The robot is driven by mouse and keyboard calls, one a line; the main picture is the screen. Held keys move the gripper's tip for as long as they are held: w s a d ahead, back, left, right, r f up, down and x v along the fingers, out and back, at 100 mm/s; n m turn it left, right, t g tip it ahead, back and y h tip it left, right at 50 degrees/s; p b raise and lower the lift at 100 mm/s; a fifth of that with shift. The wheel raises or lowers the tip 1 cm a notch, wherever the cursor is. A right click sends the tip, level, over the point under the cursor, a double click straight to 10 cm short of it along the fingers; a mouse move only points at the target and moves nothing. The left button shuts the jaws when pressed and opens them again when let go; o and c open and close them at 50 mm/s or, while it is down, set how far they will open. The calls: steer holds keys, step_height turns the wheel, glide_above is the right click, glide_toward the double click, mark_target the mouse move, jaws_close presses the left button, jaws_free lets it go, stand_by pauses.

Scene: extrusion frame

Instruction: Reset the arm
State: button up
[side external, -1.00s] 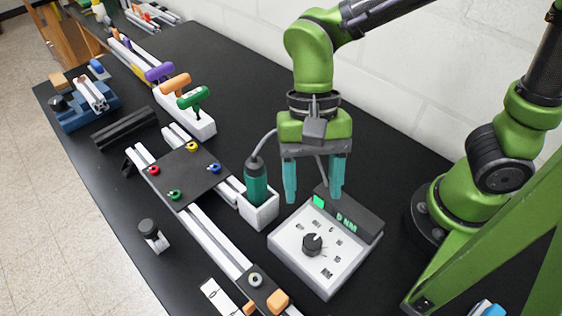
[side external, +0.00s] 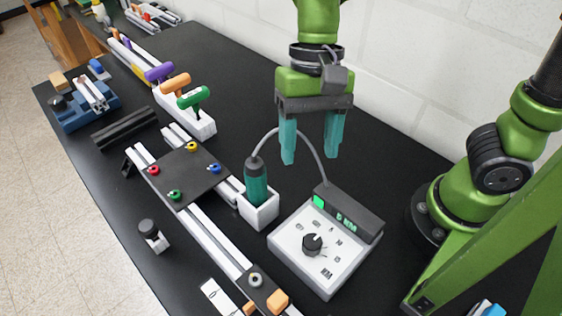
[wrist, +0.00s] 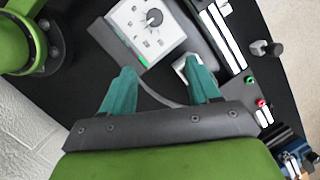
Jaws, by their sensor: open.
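My gripper (side external: 310,145) is open and empty. In the side view it hangs fingers-down in the air above the table, behind the green screwdriver and the control box. Its two teal fingers are apart with nothing between them. In the wrist view the gripper (wrist: 160,90) shows both fingers spread, with the cable running between them. My green arm rises out of the top of the side view.
A white control box (side external: 290,245) with a dial stands below my gripper. A green screwdriver (side external: 257,183) sits in a white holder (side external: 262,212), with a cable behind it. The black table (side external: 230,60) behind is clear.

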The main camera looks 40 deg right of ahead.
steer(key=d+r+t, duration=0.2)
steer(key=d+t, duration=0.3)
steer(key=d, duration=0.3)
steer(key=w+d+r+n+t, duration=0.1)
steer(key=d+t, duration=0.3)
steer(key=d, duration=0.5)
steer(key=shift+w+r+n+t+h, duration=0.3)
steer(key=shift+r+t+h, duration=0.1)
